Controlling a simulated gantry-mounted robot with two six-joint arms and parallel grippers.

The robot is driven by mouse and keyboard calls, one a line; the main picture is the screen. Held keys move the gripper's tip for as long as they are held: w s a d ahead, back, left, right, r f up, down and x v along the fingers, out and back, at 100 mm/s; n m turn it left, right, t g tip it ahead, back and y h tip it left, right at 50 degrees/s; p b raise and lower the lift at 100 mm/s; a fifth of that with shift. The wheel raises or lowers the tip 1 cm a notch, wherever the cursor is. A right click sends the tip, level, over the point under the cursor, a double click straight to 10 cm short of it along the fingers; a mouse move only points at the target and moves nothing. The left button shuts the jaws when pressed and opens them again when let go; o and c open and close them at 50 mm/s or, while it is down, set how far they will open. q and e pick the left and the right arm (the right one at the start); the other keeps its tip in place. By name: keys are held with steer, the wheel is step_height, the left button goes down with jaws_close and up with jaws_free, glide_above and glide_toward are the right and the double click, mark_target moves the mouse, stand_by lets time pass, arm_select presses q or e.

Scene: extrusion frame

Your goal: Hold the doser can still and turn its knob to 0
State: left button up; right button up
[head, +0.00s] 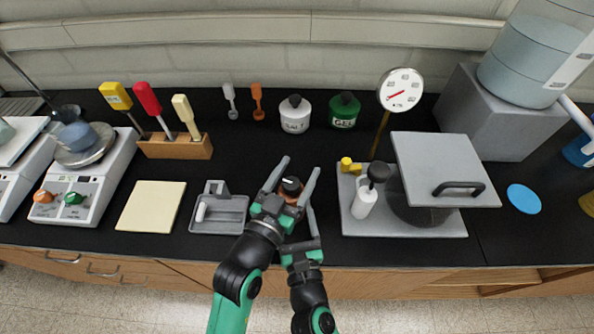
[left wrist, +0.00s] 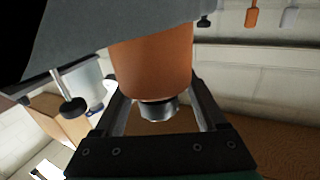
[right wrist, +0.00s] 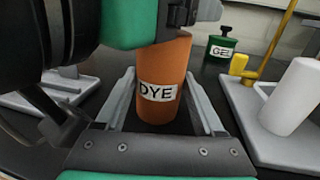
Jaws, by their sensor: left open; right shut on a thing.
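The doser can is orange with a "DYE" label, seen upright in the right wrist view (right wrist: 163,85). In the head view only a little of the can (head: 288,199) shows beneath my left gripper. Its dark knob (head: 291,184) is on top and has a small pale mark; any scale is too small to read. My left gripper (head: 291,174) is open above the can, its fingers either side of the knob, which shows in the left wrist view (left wrist: 158,109). My right gripper (right wrist: 165,95) is shut on the can body, lower down and nearer the table's front.
A grey tray (head: 232,226) stands just left of the can. White (head: 295,118) and green (head: 344,112) canisters are behind. Black counter is clear between.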

arm_select(q)
steer(key=v, duration=1.2)
steer(key=shift+w+a, duration=0.1)
steer(key=w+a+m+g+h, duration=0.3)
steer(key=a+m+g+h, duration=0.1)
steer(key=m+g+h, duration=0.25)
steer(key=shift+n+h, duration=0.25)
steer(key=shift+h, duration=0.1)
steer(key=x, duration=1.2)
steer(key=shift+d+r, duration=0.1)
steer(key=shift+d, duration=0.15)
